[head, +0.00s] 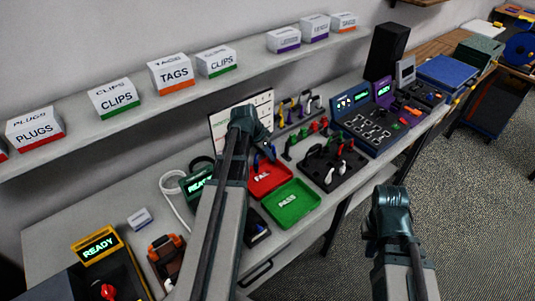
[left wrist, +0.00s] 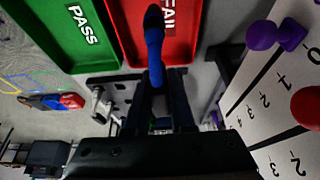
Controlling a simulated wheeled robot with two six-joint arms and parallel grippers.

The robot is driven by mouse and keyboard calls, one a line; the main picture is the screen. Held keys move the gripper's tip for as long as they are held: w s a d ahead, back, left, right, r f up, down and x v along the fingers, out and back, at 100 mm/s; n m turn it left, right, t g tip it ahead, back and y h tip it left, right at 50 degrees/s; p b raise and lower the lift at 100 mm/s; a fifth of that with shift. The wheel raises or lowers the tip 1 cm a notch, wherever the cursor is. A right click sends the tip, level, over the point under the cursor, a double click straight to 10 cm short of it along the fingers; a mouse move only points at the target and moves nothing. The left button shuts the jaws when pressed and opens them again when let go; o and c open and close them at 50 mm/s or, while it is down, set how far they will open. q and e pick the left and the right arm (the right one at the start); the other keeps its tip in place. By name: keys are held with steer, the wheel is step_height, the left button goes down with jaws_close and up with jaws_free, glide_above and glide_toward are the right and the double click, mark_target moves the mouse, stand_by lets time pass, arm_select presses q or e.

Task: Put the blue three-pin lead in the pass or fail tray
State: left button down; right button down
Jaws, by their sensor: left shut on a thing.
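My left gripper (head: 268,150) is shut on the blue lead (left wrist: 154,45), which points out between the fingers in the left wrist view. Its pins cannot be made out. In the head view only a little of the blue lead (head: 257,160) shows. The lead appears over the red FAIL tray (head: 283,182), also at the top of the left wrist view (left wrist: 122,38). Contact with the tray cannot be told. The green PASS tray (head: 305,212) lies beside it, in front, and is empty. My right gripper (head: 390,195) hangs off the bench's front at right; its fingers are hidden.
A black holder with several leads (head: 333,165) lies right of the trays. A test panel (head: 372,122) stands behind it. A white chart board (head: 228,122) is behind my left gripper. A READY unit (head: 197,183) stands left of the trays. The floor at right is open.

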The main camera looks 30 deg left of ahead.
arm_select(q)
steer(key=shift+f+b, duration=2.6)
steer(key=shift+f, duration=0.1)
steer(key=shift+f+b, duration=0.9)
stand_by(0.3)
steer(key=shift+c, duration=0.6)
jaws_free()
steer(key=shift+r, duration=0.2)
step_height(320, 180, up, 8)
steer(key=p, duration=0.8)
steer(key=shift+f, duration=0.1)
stand_by(0.4)
